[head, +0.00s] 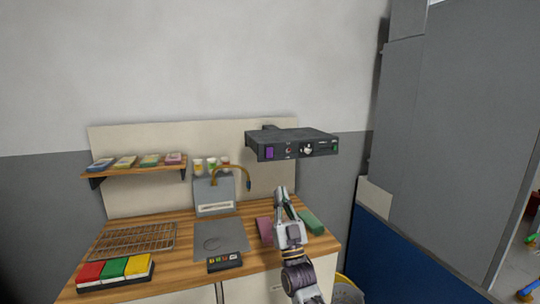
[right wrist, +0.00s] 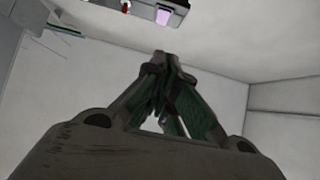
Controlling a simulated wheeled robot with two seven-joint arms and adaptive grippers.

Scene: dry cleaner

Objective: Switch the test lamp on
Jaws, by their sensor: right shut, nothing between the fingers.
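A black box unit (head: 292,146) juts from the wall above the right part of the counter. Its front has a purple square (head: 269,153), small knobs and a green part at the right end. Its underside edge and purple part (right wrist: 163,17) show at the top of the right wrist view. A brass gooseneck (head: 229,169) with a dark end curves over the counter; I cannot tell which of these is the test lamp. My right gripper (head: 281,190) points up below the box, shut and empty, apart from it. In the wrist view its fingertips (right wrist: 165,57) meet. My left gripper is out of view.
A shelf (head: 134,170) is at left. A blue panel (head: 400,260) stands right.

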